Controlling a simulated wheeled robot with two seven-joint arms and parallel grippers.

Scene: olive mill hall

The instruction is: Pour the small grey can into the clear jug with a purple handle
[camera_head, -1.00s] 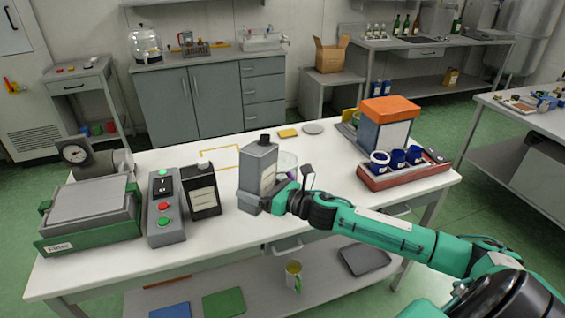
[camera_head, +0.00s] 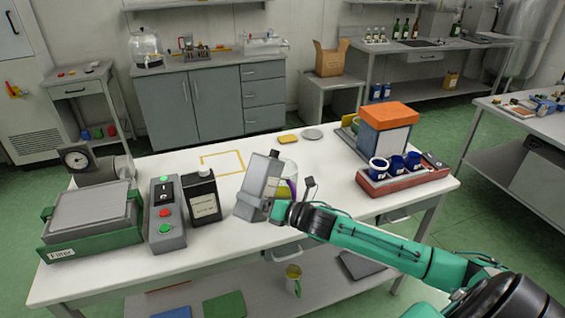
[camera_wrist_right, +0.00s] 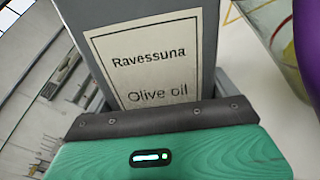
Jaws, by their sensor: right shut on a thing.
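The small grey can (camera_head: 257,184) is in my right gripper (camera_head: 264,207), above the table and tilted with its top toward the right. In the right wrist view its label (camera_wrist_right: 150,70) reads "Ravessuna Olive oil", between the fingers of the gripper (camera_wrist_right: 160,105). The clear jug (camera_head: 288,171) stands just right of and partly behind the can. Its purple handle (camera_head: 292,187) faces my arm, and a yellowish tint shows low in the jug. The handle also shows at the right edge of the wrist view (camera_wrist_right: 309,40). Whether liquid leaves the can is too small to tell. My left gripper is out of view.
A black labelled can (camera_head: 203,197), a control box (camera_head: 165,235) and a filter press (camera_head: 90,222) stand on the left. A red tray (camera_head: 408,178) with blue cups and an orange-topped box (camera_head: 388,118) are on the right. The front middle of the white table (camera_head: 225,245) is clear.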

